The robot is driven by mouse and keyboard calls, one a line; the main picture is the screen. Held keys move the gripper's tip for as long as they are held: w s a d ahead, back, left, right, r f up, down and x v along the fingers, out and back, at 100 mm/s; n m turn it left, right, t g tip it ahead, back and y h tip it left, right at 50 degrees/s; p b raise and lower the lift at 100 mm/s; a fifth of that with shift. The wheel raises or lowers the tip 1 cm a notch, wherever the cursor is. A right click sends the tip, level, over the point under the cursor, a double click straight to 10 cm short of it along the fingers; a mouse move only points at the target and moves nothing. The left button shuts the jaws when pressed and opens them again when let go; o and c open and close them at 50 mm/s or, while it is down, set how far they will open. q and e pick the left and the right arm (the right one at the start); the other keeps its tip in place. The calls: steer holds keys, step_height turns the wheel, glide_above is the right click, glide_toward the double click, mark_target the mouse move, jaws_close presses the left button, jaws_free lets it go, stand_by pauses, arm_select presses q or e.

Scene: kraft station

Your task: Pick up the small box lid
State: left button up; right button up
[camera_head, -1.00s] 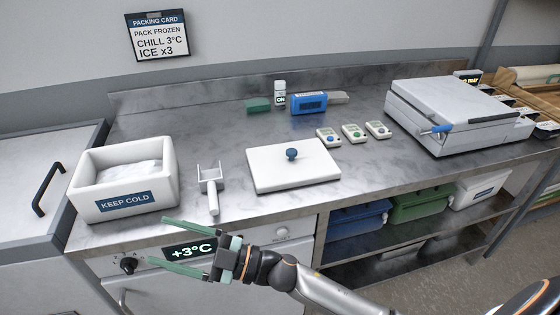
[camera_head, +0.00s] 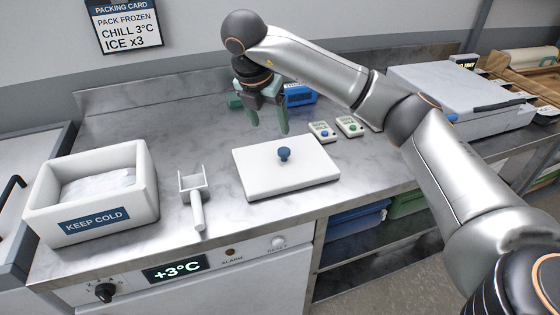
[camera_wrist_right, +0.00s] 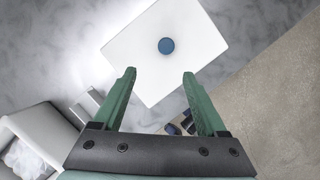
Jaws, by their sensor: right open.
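The small box lid (camera_head: 260,172) is a flat white rectangular slab with a round blue knob (camera_head: 284,154) on top. It lies flat on the steel counter in the middle of the head view. In the right wrist view the lid (camera_wrist_right: 137,50) and its knob (camera_wrist_right: 166,45) show beyond the fingertips. My right gripper (camera_head: 268,130) is open and empty, pointing down above the counter, by the lid's far edge in the head view. Its green fingers (camera_wrist_right: 160,73) are apart with nothing between them. My left gripper is not in view.
A white KEEP COLD bin (camera_head: 136,205) holding ice stands at the left. A white scoop (camera_head: 196,205) lies between bin and lid. Small meters (camera_head: 322,131) sit right of the lid. A large grey box (camera_head: 445,88) stands at the right.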

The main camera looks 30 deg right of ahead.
glide_toward(284, 150)
step_height(284, 150, down, 2)
steer(key=shift+d+p+x, duration=0.2)
steer(key=shift+p+x, duration=0.35)
steer(key=shift+x, duration=2.9)
steer(key=shift+w+r, duration=0.1)
steer(key=shift+w, duration=0.05)
steer(key=shift+c, duration=0.2)
jaws_close()
